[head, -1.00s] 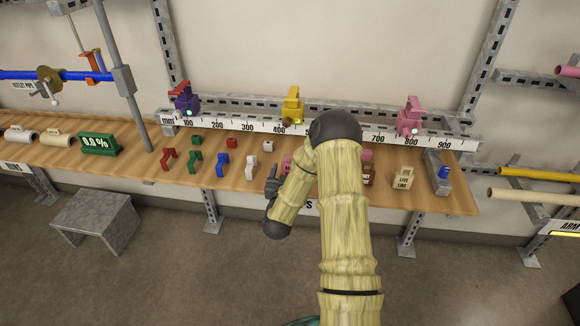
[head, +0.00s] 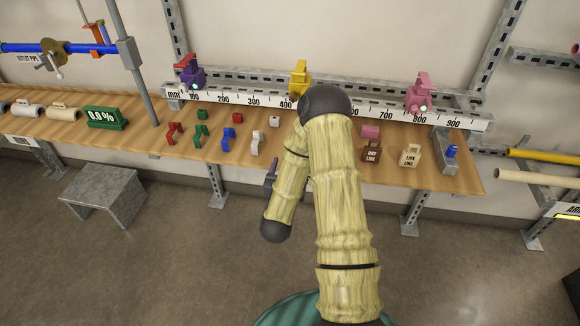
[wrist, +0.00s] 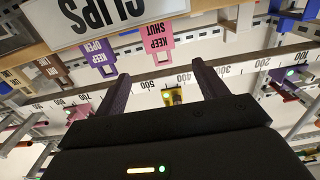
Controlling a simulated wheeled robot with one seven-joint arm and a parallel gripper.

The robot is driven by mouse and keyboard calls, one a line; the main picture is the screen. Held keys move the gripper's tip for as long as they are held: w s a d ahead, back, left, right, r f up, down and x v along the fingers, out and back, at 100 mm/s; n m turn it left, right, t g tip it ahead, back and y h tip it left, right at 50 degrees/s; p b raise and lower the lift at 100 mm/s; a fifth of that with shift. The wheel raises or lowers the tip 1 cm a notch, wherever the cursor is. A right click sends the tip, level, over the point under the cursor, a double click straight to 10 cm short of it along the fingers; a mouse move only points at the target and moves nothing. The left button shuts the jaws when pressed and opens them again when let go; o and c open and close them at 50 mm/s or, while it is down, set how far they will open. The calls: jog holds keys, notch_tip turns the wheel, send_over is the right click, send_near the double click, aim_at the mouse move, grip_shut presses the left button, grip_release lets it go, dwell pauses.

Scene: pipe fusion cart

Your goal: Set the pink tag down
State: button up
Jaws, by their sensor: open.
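The pink tag (wrist: 160,38), marked KEEP SHUT, shows upside down in the wrist view, by the shelf's front edge. My gripper (wrist: 160,72) is open, one dark finger to each side of the tag's line. The tag's slotted handle end points towards the fingertips. No finger visibly touches it, and I cannot tell whether it rests on the shelf. In the head view my arm hides the tag and most of my gripper.
A purple tag (wrist: 97,55) stands beside the pink one. Brown (head: 371,152) and tan (head: 411,156) tags stand to the right on the wooden shelf (head: 330,180). Several coloured clips stand to the left. A ruler rail (head: 240,100) with purple, yellow and pink clamps runs behind.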

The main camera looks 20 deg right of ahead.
jog(key=a+r+n+g+y, duration=0.2)
jog(key=a+n+g+y, duration=0.25)
jog(key=a+y, duration=0.45)
jog(key=s+a+r+n+g, duration=0.1)
jog(key=s+g, duration=0.3)
jog(key=s, duration=0.5)
jog(key=s+a+r+n+g+y, duration=0.1)
jog(key=s+r+g, duration=0.3)
jog(key=s, duration=0.6)
jog(key=shift+a, duration=0.2)
jog(key=shift+r, duration=0.1)
